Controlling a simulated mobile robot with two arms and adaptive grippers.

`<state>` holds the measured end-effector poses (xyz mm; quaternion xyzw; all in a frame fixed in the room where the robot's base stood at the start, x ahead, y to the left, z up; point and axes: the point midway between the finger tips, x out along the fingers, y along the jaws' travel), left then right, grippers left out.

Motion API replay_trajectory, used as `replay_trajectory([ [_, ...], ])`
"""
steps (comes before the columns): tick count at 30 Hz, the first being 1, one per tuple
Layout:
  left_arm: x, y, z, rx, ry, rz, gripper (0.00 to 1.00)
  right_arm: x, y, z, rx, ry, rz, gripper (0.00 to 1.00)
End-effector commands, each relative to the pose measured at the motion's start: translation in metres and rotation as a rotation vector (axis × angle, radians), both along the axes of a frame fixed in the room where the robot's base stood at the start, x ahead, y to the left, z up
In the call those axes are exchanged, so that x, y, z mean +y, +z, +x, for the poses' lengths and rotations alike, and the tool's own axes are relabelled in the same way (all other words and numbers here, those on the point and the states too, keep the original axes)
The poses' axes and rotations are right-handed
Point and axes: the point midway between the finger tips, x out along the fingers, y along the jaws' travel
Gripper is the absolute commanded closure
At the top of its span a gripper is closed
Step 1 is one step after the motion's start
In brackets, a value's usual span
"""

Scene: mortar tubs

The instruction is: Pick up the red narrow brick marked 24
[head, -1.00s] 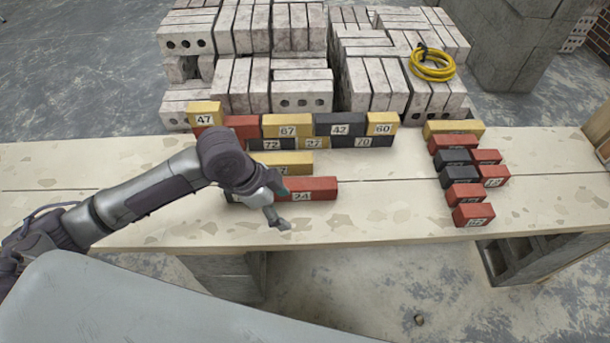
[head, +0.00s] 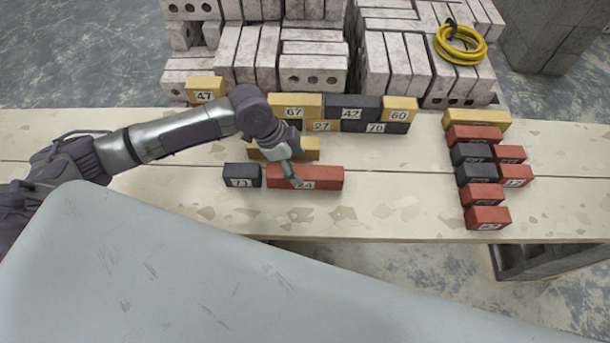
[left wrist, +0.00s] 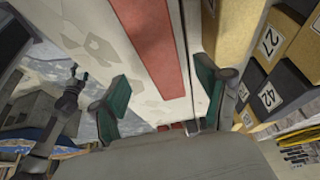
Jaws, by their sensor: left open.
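The red narrow brick marked 24 (head: 325,180) lies flat on the pale table near its front edge, long side left to right. My left gripper (head: 296,168) is open above it, one finger in front of its label, partly covering the number. In the left wrist view the red brick (left wrist: 158,45) runs between the open green-padded fingers of my left gripper (left wrist: 161,92), apart from both. A dark jointed shape at the left of that view looks like my right gripper (left wrist: 74,86); it is too small to read.
A black brick marked 73 (head: 242,175) lies just left of the red one. A yellow brick (head: 305,148) lies close behind it, with a stacked brick wall (head: 350,108) further back. Red and black bricks (head: 483,195) stand at right. The table between is clear.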

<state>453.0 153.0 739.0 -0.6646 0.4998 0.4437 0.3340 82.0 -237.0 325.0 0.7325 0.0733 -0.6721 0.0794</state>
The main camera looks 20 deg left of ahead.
Motion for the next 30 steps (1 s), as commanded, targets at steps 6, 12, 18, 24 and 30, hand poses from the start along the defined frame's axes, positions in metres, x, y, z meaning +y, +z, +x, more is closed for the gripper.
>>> replay_trajectory([
  [6,-0.013,-0.028,0.005,0.003,-0.001,-0.001,0.25,0.001,0.002,0.016,-0.027,0.0,0.003,0.3],
  [12,-0.019,-0.046,0.007,0.001,0.0,0.001,0.25,0.001,0.0,0.008,-0.013,0.0,0.002,0.3],
  [18,-0.019,-0.046,0.007,0.001,-0.001,0.001,0.25,0.0,0.0,-0.002,0.001,-0.001,0.001,0.3],
  [24,-0.019,-0.046,0.007,0.001,-0.001,0.001,0.55,0.001,0.0,-0.002,0.001,-0.001,0.002,0.3],
  [30,-0.019,-0.046,0.007,0.001,-0.001,0.001,0.88,0.004,0.0,0.001,-0.002,-0.002,0.005,0.3],
])
